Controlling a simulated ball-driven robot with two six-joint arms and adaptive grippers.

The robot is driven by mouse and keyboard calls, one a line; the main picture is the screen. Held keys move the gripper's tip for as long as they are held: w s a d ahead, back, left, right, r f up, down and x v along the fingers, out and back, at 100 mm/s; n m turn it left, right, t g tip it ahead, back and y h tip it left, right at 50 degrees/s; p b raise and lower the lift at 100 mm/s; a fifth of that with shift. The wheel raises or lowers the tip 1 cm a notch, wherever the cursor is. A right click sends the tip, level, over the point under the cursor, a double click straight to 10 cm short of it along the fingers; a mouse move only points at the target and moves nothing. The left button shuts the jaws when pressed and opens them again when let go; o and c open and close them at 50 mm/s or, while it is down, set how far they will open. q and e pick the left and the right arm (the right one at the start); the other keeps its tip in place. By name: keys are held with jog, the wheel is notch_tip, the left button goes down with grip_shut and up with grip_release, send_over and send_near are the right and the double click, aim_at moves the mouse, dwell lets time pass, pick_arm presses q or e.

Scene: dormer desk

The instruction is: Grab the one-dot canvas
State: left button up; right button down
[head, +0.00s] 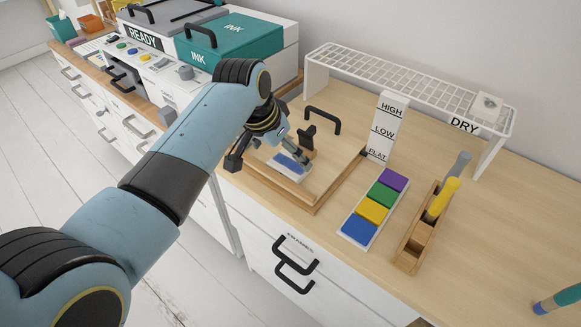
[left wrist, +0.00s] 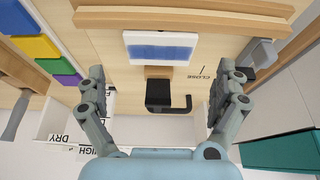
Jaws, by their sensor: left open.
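A small white square piece (head: 487,106) with a single grey round mark lies on the right end of the white wire drying rack (head: 400,84). A white canvas with a blue patch (head: 287,165) lies on the wooden hinged board; it also shows in the left wrist view (left wrist: 160,47). I cannot make out a dot on it. My left gripper (head: 270,150) is over this board, near the black handle. In the left wrist view its fingers (left wrist: 165,88) are spread wide, with nothing between them gripped. My right gripper is not in view.
A strip of blue, yellow, green and purple blocks (head: 373,211) stands right of the board. Beyond it are a wooden tool holder (head: 415,243) and a HIGH/LOW/FLAT post (head: 387,127). A teal INK box (head: 231,43) stands behind left. The desk's right part is mostly clear.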

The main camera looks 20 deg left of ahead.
aim_at(289, 164)
pick_arm(q)
jog(key=b+x, duration=0.1)
jog(key=x, duration=0.4)
jog(key=shift+f, duration=0.3)
jog(key=c, duration=1)
jog(key=shift+r, duration=0.15)
jog(key=shift+c, duration=0.2)
